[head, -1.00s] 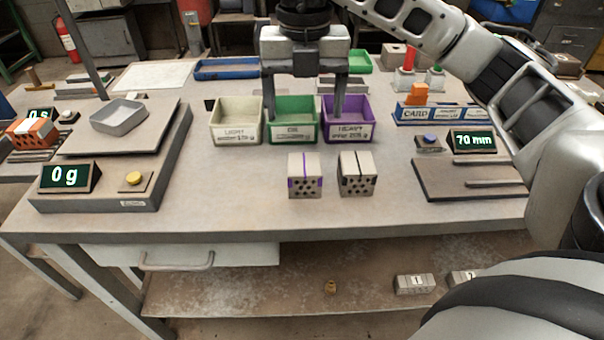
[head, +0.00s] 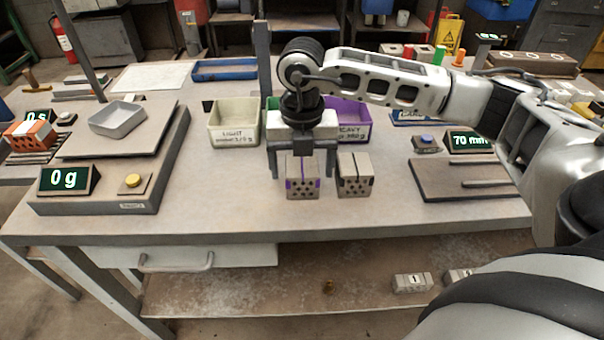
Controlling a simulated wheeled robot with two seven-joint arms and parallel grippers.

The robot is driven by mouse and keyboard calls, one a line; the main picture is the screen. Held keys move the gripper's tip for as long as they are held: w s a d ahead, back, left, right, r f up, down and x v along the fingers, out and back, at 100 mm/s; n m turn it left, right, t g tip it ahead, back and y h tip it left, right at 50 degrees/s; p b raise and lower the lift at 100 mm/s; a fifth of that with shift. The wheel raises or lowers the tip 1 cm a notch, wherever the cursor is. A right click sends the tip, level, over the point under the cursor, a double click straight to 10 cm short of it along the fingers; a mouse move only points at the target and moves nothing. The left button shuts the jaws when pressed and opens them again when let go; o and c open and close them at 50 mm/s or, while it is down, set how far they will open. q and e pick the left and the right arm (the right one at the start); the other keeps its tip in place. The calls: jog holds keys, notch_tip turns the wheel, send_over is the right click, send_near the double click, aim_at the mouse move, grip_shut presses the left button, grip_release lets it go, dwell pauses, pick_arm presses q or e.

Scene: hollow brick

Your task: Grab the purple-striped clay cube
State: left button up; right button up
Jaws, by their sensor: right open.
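The purple-striped clay cube (head: 303,188) stands on the bench, left of a similar cube with a dark stripe (head: 355,181). Its front face has several dark holes, and purple shows on its top and left edge. My right gripper (head: 302,176) is open and points down over the purple-striped cube. One finger shows to its left and one to its right, in the gap between the cubes. Whether they touch the cube I cannot tell. The gripper body hides part of the cube's top and back. My left gripper is not in view.
Behind stand a cream bin (head: 234,138), a mostly hidden green bin and a purple bin (head: 351,132). A scale reading 0 g (head: 117,190) is at left, and a gauge board (head: 465,184) with a 70 mm display is at right. The front middle is clear.

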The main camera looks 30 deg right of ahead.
jog(key=c, duration=1.2)
jog(key=shift+o, duration=0.2)
jog(key=shift+r, duration=0.1)
